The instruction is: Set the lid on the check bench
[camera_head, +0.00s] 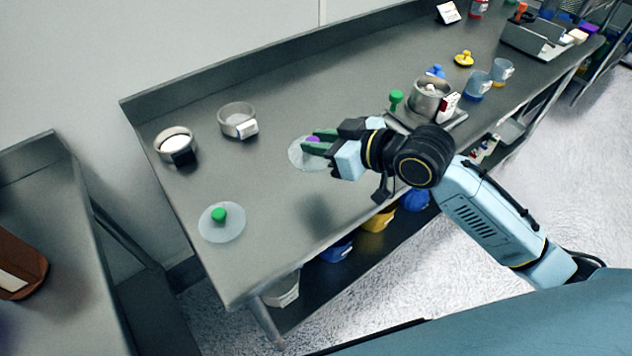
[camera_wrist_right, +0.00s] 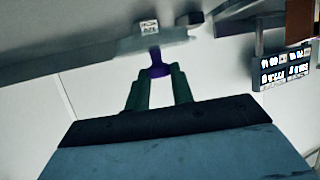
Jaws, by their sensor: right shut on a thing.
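My right gripper (camera_head: 322,142) is shut on the purple knob (camera_wrist_right: 158,68) of a clear round lid (camera_head: 300,158). The lid is over the left half of a long steel bench (camera_head: 272,190), with a dark shadow on the bench nearer the front edge. In the right wrist view the lid (camera_wrist_right: 135,43) shows nearly edge-on beyond the fingertips. I cannot tell whether it touches the bench. Another clear lid with a green knob (camera_head: 218,214) lies flat near the bench's left end. My left gripper is not in view.
A steel pan with white powder (camera_head: 173,141) and a second round pan (camera_head: 237,116) stand behind, to the left. A steel pot (camera_head: 430,92), blue-based cups (camera_head: 479,82) and a metal box (camera_head: 533,42) stand to the right. Another bench (camera_head: 60,200) is at far left.

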